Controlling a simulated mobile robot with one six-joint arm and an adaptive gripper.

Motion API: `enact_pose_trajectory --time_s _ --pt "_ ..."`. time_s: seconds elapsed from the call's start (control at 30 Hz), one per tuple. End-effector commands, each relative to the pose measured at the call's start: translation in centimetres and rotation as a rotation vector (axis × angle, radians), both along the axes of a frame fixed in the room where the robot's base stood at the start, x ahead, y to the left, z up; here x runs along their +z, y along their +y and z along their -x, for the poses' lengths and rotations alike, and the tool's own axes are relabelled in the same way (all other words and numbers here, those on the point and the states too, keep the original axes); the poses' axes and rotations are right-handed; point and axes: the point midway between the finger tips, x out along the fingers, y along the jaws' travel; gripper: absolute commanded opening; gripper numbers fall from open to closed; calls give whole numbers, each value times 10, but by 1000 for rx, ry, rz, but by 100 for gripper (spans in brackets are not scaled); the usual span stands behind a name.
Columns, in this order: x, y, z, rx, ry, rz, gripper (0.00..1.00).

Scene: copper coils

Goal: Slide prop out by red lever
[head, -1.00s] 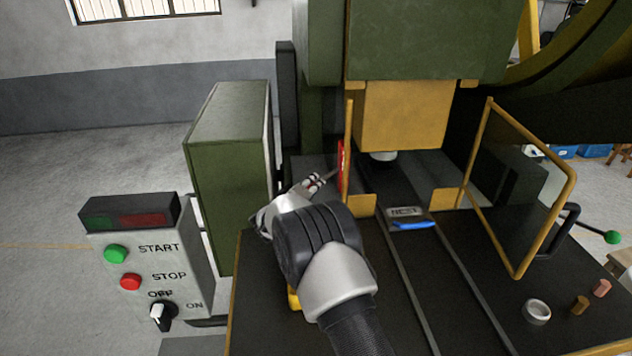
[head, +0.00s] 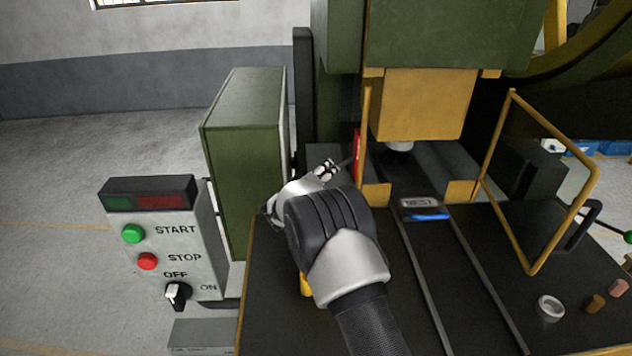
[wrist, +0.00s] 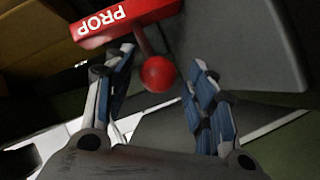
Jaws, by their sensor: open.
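The red prop lever shows in the wrist view as a bar marked PROP (wrist: 104,22) with a round red knob (wrist: 158,73) on a short stem. My gripper (wrist: 160,82) is open, with one finger on each side of the knob; I cannot tell whether either finger touches it. In the head view my gripper (head: 328,170) is beside the press, just left of the red prop (head: 358,150). The prop stands by the yellow post, and most of it is hidden there.
A control box (head: 165,250) with START, STOP and an OFF/ON knob stands at left. The yellow ram (head: 420,105) hangs above the bed. A NEST block with a blue part (head: 427,215) sits on the rails. A yellow guard frame (head: 540,180) and small cylinders are at right.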

Motion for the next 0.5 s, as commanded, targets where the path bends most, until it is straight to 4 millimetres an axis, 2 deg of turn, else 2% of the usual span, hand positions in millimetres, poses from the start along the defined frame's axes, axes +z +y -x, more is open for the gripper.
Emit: enact_pose_trajectory --time_s 0.3,0.5 --pt "15 34 56 5 0 1 51" --pt "22 50 83 4 0 0 51"
